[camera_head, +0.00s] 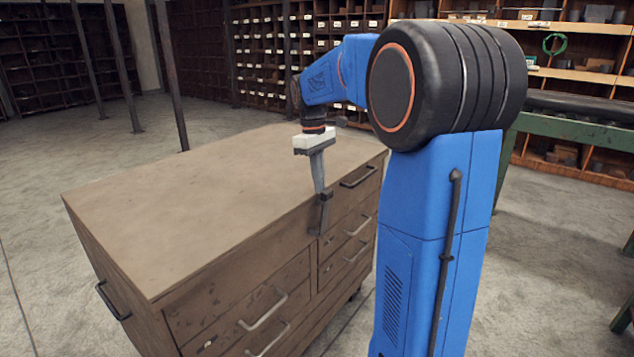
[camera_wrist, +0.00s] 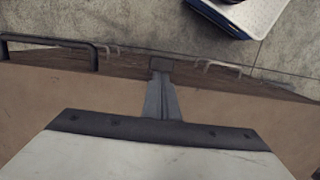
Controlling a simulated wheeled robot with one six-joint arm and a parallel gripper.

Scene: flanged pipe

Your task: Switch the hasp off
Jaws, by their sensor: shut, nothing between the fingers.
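A dark metal piece, seemingly the hasp (camera_head: 323,215), is on the front of the wooden cabinet (camera_head: 190,205), at the top edge between the drawer columns. In the wrist view the hasp is a small dark block (camera_wrist: 161,64) just past my fingertips. My gripper (camera_head: 321,190) points down at the cabinet's front edge, with its fingers shut and empty. It also shows in the wrist view (camera_wrist: 160,80). The fingertips are at or very close to the hasp's upper end; I cannot tell whether they touch. The fingers partly hide the hasp.
The cabinet top is bare and clear. Drawer handles (camera_head: 263,312) stick out from its front, and a side handle (camera_head: 112,301) from its left end. A green bench (camera_head: 575,130) stands at the right. Shelves (camera_head: 275,50) line the back.

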